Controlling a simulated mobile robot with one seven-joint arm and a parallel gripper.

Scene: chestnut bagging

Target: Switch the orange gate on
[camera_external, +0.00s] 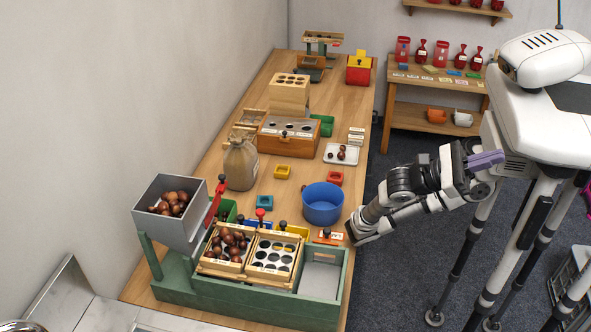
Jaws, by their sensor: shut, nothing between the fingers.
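The orange gate (333,239) is a small orange piece with a white label and a dark knob. It sits at the back right of the green-framed stand (225,292), above the grey bay (320,278). The gate's setting is too small to tell.
A blue pot (322,205) stands just behind the gate. Yellow (294,231) and blue (258,224) pieces sit to its left. A grey hopper (168,228) of chestnuts and a sack (240,164) stand farther left. Floor lies between table and body.

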